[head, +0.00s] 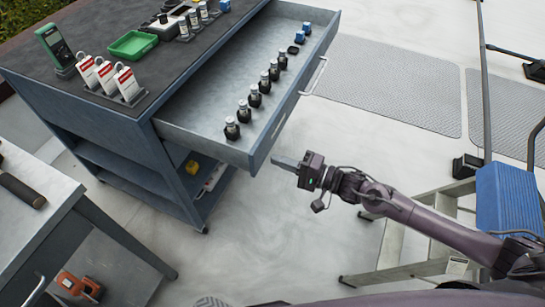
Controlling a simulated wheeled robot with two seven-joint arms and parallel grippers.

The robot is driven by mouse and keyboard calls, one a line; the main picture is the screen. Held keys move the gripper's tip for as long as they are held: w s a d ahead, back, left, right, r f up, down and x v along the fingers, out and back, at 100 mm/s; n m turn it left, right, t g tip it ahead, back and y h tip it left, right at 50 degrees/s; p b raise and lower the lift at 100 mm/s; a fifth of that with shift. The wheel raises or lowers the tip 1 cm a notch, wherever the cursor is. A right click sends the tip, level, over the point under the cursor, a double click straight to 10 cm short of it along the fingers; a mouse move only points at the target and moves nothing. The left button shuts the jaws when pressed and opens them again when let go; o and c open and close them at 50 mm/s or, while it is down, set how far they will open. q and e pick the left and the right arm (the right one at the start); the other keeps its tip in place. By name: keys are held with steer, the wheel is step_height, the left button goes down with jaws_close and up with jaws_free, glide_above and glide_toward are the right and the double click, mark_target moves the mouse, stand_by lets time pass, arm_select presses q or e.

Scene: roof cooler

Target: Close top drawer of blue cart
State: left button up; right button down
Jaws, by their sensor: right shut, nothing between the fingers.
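The blue cart (85,112) stands at the upper left with a dark top. Its top drawer (205,138) is pulled out to the right and stands open. A row of small dark-based bottles (254,96) stands in the drawer, with small blue and black pieces at its far end. A pale bar handle (316,76) is on the drawer's front. My right gripper (281,162) is shut and empty, close to the near front corner of the drawer in the picture. I cannot tell if it touches the drawer. My left gripper is not in view.
A green tray (133,45), a handheld meter (55,45) and red-and-white tags (104,75) are on the cart top. A grey workbench (40,205) stands at lower left. A stepladder (395,245) and a blue box (507,198) are at right. The floor before the drawer shows free room.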

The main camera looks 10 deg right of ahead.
steer(key=shift+x, duration=1.25)
